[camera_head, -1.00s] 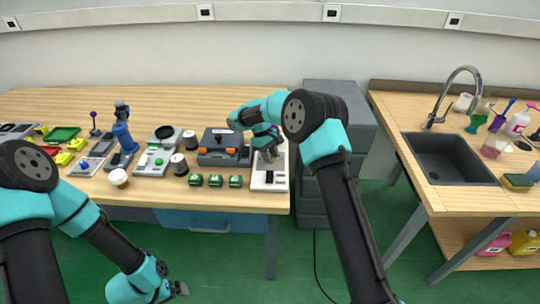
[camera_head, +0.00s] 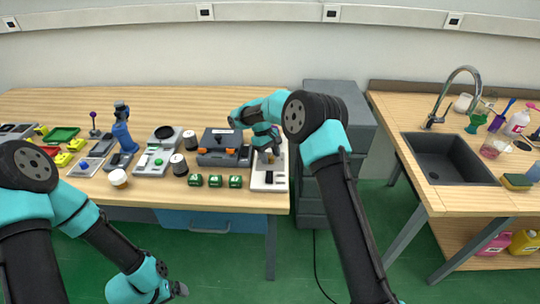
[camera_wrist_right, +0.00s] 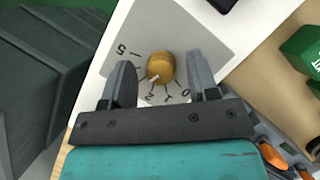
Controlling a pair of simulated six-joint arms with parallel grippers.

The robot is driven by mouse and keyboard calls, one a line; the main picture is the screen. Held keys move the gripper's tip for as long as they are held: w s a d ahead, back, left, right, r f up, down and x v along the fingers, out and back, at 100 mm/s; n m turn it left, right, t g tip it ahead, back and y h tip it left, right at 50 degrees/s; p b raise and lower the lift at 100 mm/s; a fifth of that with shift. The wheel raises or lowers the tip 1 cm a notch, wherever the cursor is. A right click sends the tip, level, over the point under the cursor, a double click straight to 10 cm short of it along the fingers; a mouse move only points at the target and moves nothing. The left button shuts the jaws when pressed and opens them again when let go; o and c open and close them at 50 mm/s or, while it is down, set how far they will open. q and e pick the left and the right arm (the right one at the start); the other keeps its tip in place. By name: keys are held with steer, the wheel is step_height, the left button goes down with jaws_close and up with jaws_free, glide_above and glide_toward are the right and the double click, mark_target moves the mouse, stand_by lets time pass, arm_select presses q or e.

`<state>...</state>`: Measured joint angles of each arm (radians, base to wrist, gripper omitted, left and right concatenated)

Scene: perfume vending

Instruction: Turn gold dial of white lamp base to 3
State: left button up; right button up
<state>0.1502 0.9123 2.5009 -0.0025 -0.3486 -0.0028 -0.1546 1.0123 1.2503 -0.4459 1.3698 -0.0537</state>
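The white lamp base (camera_head: 259,184) stands at the right end of the left table. Its gold dial (camera_wrist_right: 161,66) shows in the right wrist view on a grey plate with printed numbers. The dial's white mark points down-left, near the 2 and toward the side of the higher numbers; some numbers are hidden by a finger. My right gripper (camera_head: 271,150) is over the base. In the right wrist view its two fingers stand open on either side of the dial, with gaps to it. My left gripper (camera_head: 178,290) hangs low in front of the table; its finger opening is unclear.
A grey device with orange parts (camera_head: 218,158) stands just left of the base. Several green boxes (camera_head: 215,181) lie left of the base's front. Grey drawers (camera_head: 312,201) stand right of the table. A sink counter (camera_head: 400,112) is farther right.

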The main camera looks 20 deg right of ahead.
steer(key=shift+r, duration=0.1)
steer(key=v, duration=1.7)
steer(key=shift+r, duration=0.1)
